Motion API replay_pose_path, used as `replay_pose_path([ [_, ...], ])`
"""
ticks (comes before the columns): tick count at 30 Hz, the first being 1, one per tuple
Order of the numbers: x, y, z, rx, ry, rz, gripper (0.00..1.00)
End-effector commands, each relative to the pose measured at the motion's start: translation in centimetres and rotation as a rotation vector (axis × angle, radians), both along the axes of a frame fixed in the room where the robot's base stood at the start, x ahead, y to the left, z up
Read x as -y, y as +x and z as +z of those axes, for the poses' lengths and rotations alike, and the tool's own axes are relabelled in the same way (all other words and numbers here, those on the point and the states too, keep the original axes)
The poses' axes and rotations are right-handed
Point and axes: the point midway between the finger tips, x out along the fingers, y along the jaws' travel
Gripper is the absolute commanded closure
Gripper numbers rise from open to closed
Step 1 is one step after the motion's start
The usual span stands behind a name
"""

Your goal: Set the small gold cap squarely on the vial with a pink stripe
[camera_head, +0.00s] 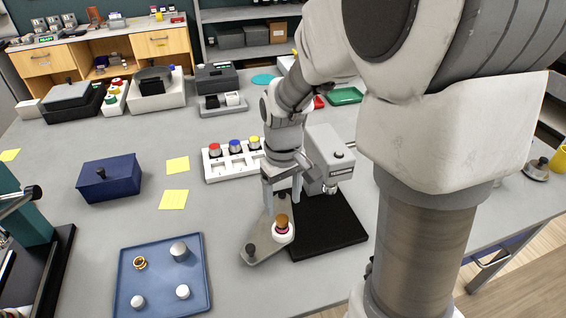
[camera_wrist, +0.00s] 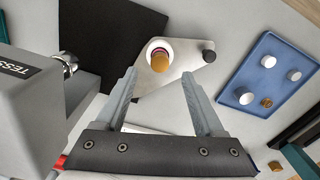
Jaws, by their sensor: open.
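An orange-gold cap-like piece (camera_head: 282,221) sits on a white round holder (camera_head: 283,237) on a grey plate. In the wrist view its round orange-gold top (camera_wrist: 160,62) shows, with a thin pink-purple ring partly visible behind it; whether it is the small cap or part of the vial I cannot tell. A small gold ring-like piece (camera_head: 140,263) lies on the blue tray (camera_head: 133,245); it also shows in the wrist view (camera_wrist: 267,102). My gripper (camera_head: 282,197) is open above the holder. In the wrist view the fingertips (camera_wrist: 159,74) stand on either side of the orange-gold piece, apart from it.
The tray also holds a grey cylinder (camera_head: 180,251) and small white pieces (camera_head: 183,292). A black mat (camera_head: 325,226) and a grey instrument (camera_head: 330,160) stand close right of my gripper. A navy box (camera_head: 110,181) is left.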

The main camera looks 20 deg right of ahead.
Motion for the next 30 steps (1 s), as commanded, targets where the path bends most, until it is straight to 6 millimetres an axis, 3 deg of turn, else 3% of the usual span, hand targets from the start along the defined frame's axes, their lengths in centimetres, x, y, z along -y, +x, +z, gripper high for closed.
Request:
replay_pose_path([
  [6, 0.0, 0.1, 5.8, 0.006, 0.000, 0.000, 0.29],
  [15, 0.0, 0.0, 10.9, 0.002, 0.001, 0.000, 0.29],
  [30, 0.0, 0.0, 11.9, 0.000, 0.000, 0.000, 0.29],
])
